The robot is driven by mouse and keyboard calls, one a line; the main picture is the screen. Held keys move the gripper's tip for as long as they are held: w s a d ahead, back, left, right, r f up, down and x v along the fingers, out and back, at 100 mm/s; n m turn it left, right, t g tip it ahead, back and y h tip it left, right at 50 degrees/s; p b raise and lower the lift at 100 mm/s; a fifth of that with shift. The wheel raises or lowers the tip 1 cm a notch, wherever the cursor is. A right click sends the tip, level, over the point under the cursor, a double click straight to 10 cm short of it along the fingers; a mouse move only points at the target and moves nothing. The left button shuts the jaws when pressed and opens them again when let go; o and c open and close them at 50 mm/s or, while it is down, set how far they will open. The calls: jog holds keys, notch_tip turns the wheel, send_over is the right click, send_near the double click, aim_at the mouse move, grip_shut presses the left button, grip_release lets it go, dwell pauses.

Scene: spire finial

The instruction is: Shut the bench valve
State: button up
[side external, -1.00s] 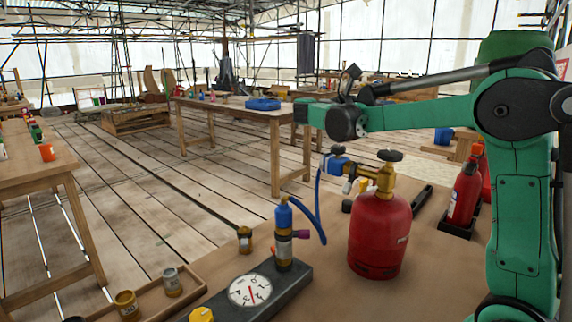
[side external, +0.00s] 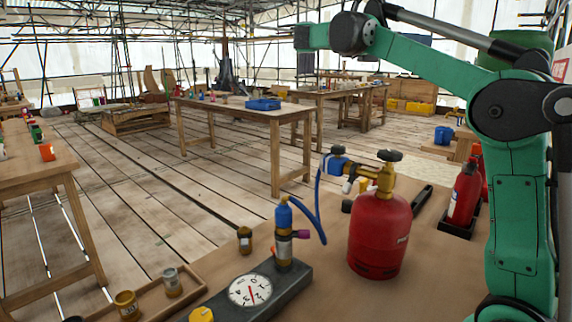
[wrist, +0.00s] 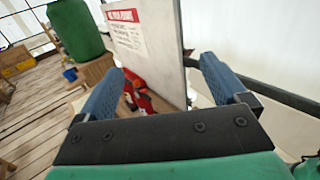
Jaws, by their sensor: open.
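A red gas cylinder (side external: 380,237) stands upright on the bench, with a brass valve (side external: 386,178) under a black knob (side external: 389,156). A blue hose (side external: 318,215) runs from the blue regulator side down to a blue-topped brass and grey fitting (side external: 284,235) with a magenta knob (side external: 302,234). That fitting stands on a dark base with a round white dial (side external: 250,290) and a yellow knob (side external: 201,314). I cannot tell which knob is the bench valve. My gripper (wrist: 163,66) is open and empty in the wrist view, well above the bench and clear of these things.
A red extinguisher (side external: 463,195) stands in a black holder at the right. A tray with small pots (side external: 127,305) lies at the front left. The wrist view shows a white sign board (wrist: 140,40) and a green barrel (wrist: 76,28). Open air surrounds my gripper.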

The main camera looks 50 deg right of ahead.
jog(key=n+t+h, duration=0.3)
jog(key=t, duration=0.2)
send_over(384, 156)
jog(key=w, duration=0.3)
notch_tip(384, 156, down, 12)
jog(key=a+f+n+t, duration=0.1)
jog(key=f, duration=0.1)
jog(key=s+a+f+n+t, duration=0.1)
jog(key=f, duration=0.2)
jog(key=s+a+f+n+t, duration=0.1)
jog(key=f, duration=0.2)
jog(key=shift+s+t+h, duration=0.2)
jog(key=shift+t+h, duration=0.1)
jog(key=shift+h, duration=0.1)
jog(key=shift+s+d, duration=0.25)
jog(key=shift+d, duration=1.1)
jog(key=shift+s+d, duration=0.2)
jog(key=shift+d, duration=1.1)
jog(key=shift+c, duration=0.3)
